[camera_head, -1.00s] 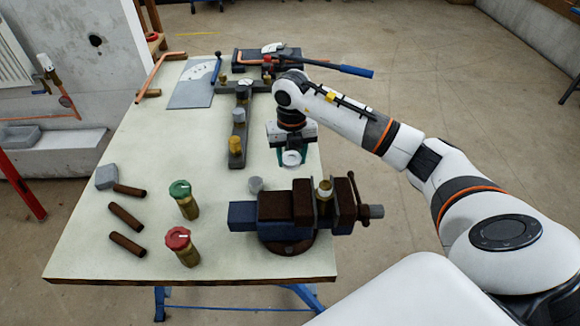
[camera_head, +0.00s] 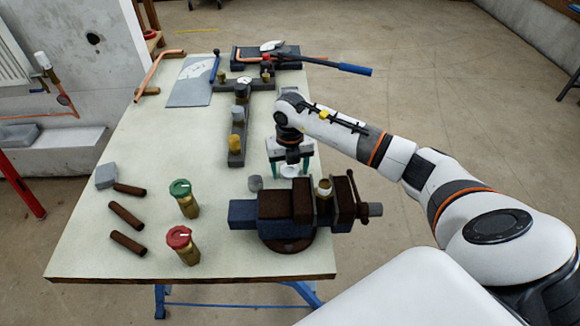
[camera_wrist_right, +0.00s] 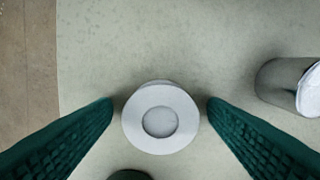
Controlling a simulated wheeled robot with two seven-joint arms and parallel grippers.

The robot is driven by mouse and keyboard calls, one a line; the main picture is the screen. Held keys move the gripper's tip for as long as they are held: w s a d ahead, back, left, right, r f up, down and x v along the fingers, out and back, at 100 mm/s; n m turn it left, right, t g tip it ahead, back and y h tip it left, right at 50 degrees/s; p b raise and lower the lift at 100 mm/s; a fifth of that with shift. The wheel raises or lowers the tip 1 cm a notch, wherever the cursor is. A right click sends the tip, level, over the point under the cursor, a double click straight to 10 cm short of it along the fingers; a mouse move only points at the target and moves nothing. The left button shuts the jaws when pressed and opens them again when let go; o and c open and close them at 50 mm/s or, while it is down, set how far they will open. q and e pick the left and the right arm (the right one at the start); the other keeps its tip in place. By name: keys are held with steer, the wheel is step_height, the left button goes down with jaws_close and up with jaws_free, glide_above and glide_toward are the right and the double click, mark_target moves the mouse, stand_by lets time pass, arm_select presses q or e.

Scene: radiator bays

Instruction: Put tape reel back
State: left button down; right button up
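The tape reel is a white ring (camera_head: 288,171) lying flat on the right part of the bench, just behind the vise. In the wrist view the right gripper (camera_wrist_right: 160,106) is open, with a small gap between the reel and each finger. My left gripper is not in view.
A vise (camera_head: 290,208) stands in front of the reel, and a small grey cylinder (camera_head: 255,184) is beside it. A dark bar with fittings (camera_head: 237,145) lies to the left. Green-capped (camera_head: 185,198) and red-capped (camera_head: 182,245) valves stand at the front left. The bench's right edge is close.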

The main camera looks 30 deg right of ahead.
mark_target(290, 171)
steer(key=shift+r, duration=0.15)
steer(key=shift+r, duration=0.2)
step_height(290, 171, up, 12)
steer(key=b, duration=0.2)
steer(key=shift+f, duration=0.15)
